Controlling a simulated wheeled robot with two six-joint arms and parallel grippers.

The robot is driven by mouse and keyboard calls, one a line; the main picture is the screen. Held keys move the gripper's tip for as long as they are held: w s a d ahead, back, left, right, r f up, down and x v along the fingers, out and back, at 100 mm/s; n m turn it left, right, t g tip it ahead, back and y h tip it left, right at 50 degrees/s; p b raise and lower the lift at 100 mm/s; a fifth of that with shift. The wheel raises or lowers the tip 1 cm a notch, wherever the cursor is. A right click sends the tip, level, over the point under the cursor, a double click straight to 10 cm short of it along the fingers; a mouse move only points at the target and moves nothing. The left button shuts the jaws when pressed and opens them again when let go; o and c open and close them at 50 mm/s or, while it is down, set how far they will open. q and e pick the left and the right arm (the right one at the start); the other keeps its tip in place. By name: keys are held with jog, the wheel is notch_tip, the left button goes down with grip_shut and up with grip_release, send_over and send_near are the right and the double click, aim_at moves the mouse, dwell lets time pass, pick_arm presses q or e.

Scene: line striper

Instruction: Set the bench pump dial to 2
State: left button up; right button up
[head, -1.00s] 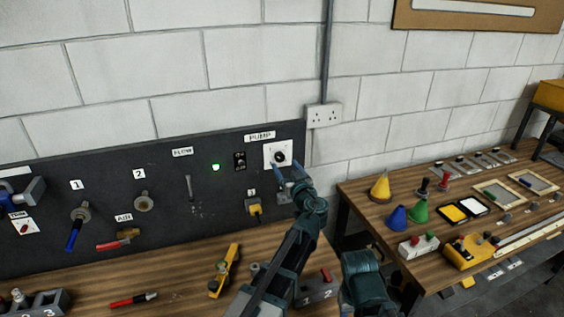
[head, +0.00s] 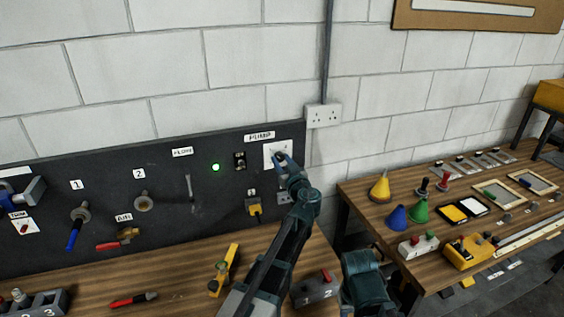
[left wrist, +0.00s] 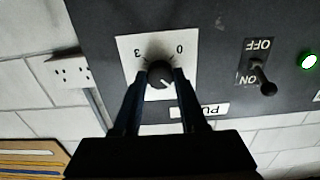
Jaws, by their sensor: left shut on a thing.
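The bench pump dial is a round black knob on a white plate (head: 269,150) on the dark back panel, under the PUMP label (head: 260,136). In the left wrist view, which is upside down, the knob (left wrist: 160,76) sits between my left gripper's fingertips (left wrist: 158,84). The digits 3 and 0 show on the plate; the other marks are hidden by the fingers. A light pointer line on the knob points toward the lower right of that view. My left gripper (head: 279,157) is shut on the knob in the head view too. My right gripper is not clearly in view.
An ON/OFF toggle switch (left wrist: 262,80) and a lit green lamp (head: 215,167) are beside the dial. A yellow plug-like part (head: 254,207) is below it. A wall socket (head: 324,115) is to the right. Several tools lie on the bench.

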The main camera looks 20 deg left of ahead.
pick_arm(q)
grip_shut()
jog(key=m, duration=0.3)
jog(key=shift+m, duration=0.3)
jog(key=m, duration=0.4)
jog(key=shift+m, duration=0.3)
jog(key=m, duration=0.4)
jog(key=shift+m, duration=2.8)
